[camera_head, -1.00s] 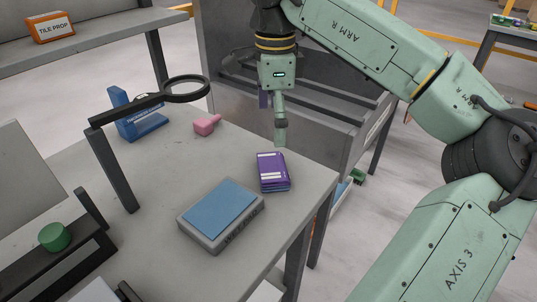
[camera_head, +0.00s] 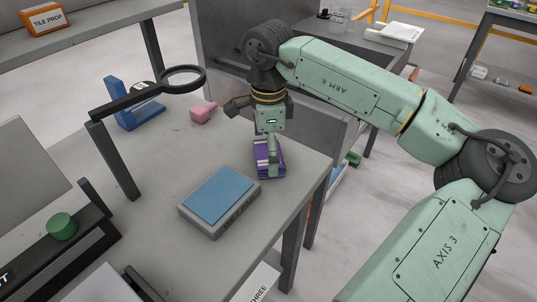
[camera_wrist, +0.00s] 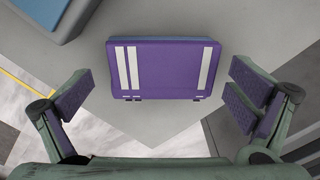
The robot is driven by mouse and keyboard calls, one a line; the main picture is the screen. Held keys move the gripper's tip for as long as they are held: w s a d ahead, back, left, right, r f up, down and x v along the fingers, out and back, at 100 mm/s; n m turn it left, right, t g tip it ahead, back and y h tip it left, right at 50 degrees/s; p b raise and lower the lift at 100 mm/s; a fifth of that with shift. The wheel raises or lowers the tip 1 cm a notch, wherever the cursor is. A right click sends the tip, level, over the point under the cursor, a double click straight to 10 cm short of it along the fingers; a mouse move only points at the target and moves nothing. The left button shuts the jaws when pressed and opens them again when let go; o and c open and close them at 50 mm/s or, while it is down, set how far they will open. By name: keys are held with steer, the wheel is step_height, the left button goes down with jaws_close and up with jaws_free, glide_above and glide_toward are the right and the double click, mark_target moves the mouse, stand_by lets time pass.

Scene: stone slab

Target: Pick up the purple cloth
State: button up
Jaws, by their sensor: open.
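The purple cloth (camera_head: 266,172) is a folded stack with white stripes, lying on the grey slab near its right edge. In the wrist view the cloth (camera_wrist: 165,68) lies flat ahead of my gripper, between the lines of the two fingers and apart from both. My gripper (camera_head: 271,150) points down over the cloth and partly hides it in the head view. In the wrist view my gripper (camera_wrist: 162,88) is open and empty, with a purple-padded finger on each side.
A grey box with a blue top (camera_head: 220,197) lies close beside the cloth on the left. A pink block (camera_head: 203,114), a blue stand (camera_head: 135,112) and a black ring on an arm (camera_head: 184,80) are farther left. The slab's right edge (camera_head: 315,185) is near.

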steer(key=shift+c, duration=0.5)
steer(key=c, duration=1.1)
steer(key=shift+r, duration=0.1)
steer(key=shift+r, duration=0.2)
steer(key=r, duration=0.1)
steer(key=r+b, duration=0.1)
steer(key=b, duration=0.1)
steer(key=shift+s+d+r, duration=0.15)
steer(key=shift+s+r, duration=0.1)
steer(key=shift+r, duration=0.15)
steer(key=s+d+b, duration=0.1)
steer(key=s, duration=0.4)
steer(key=s+d+r+b, duration=0.1)
steer(key=s, duration=0.4)
steer(key=s+d+b, duration=0.1)
steer(key=s+d, duration=0.1)
steer(key=s, duration=0.3)
steer(key=shift+r+b, duration=0.3)
steer(key=shift+b, duration=0.1)
